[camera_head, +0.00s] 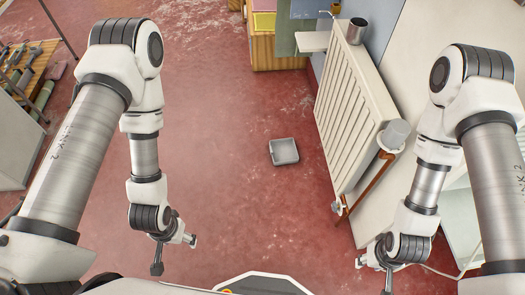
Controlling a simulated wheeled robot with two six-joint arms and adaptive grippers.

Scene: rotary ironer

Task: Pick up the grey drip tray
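The grey drip tray (284,151) is a small, shallow, roughly square tray. It lies flat on the red floor near the middle of the view, a little left of the radiator. My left gripper (175,256) is at the lower left, apart from the tray and nearer to me. Its two fingers are spread and nothing shows between them. My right gripper (373,278) is at the lower right, below the radiator in the picture. Its fingers are also spread and empty. Neither gripper touches the tray.
A white radiator (350,105) with a pipe and valve (368,182) stands right of the tray, a metal cup (356,31) at its top. A wooden cabinet (277,48) is at the back. A tool shelf (30,78) is far left. The worn red floor (225,195) around the tray is clear.

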